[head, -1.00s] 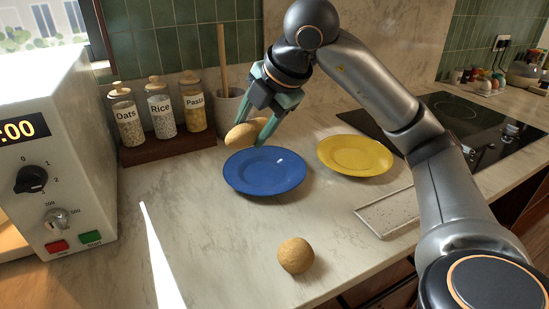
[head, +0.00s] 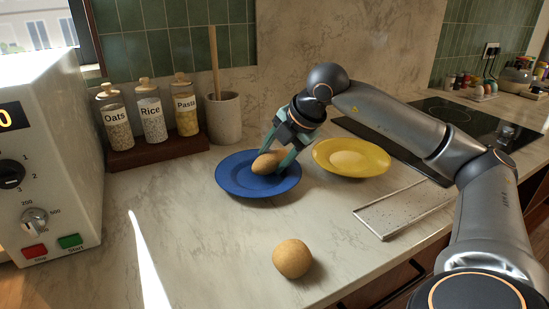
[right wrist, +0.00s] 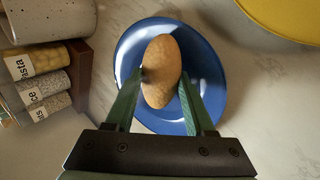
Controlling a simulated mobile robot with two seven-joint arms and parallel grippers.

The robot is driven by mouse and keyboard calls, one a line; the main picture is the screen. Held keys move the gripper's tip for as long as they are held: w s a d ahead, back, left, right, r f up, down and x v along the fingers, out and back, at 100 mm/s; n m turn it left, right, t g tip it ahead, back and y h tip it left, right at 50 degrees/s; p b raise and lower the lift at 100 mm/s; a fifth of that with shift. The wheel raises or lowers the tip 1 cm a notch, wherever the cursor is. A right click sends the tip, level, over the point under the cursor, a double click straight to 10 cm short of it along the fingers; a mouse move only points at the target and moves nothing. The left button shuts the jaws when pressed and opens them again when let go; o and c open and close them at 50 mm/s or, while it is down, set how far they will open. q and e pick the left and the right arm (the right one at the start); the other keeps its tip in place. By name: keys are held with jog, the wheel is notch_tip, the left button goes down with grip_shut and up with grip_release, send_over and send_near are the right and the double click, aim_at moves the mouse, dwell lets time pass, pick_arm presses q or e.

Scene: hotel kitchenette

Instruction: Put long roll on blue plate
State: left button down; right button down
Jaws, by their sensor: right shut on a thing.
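The long roll (head: 267,162) is brown and oval. It is between the fingers of my right gripper (head: 278,157), which is shut on it. The roll is over the inside of the blue plate (head: 232,182), low down; I cannot tell whether it touches the plate. In the right wrist view the roll (right wrist: 161,72) lies lengthwise between the green fingertips (right wrist: 161,80), with the blue plate (right wrist: 212,88) around and behind it. My left gripper is not in view.
A round roll (head: 293,258) lies near the counter's front edge. A yellow plate (head: 378,163) stands right of the blue one, with a paler oval in its middle. Labelled jars (head: 151,118) and a utensil crock (head: 224,120) stand behind. A speckled tray (head: 400,210) lies at right.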

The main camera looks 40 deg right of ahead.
jog(key=shift+f+b, duration=0.65)
jog(key=c, duration=0.5)
grip_release()
jog(key=shift+s+a+f, duration=0.1)
jog(key=shift+r+p, duration=0.4)
jog(key=shift+p, duration=0.1)
jog(key=shift+w+p+v, duration=0.15)
jog(key=shift+p+v, duration=0.5)
jog(key=shift+v, duration=2.5)
jog(key=shift+w+p+v, duration=0.15)
jog(key=shift+p+v, duration=0.45)
jog(key=shift+v, duration=2.55)
jog(key=shift+r, duration=0.15)
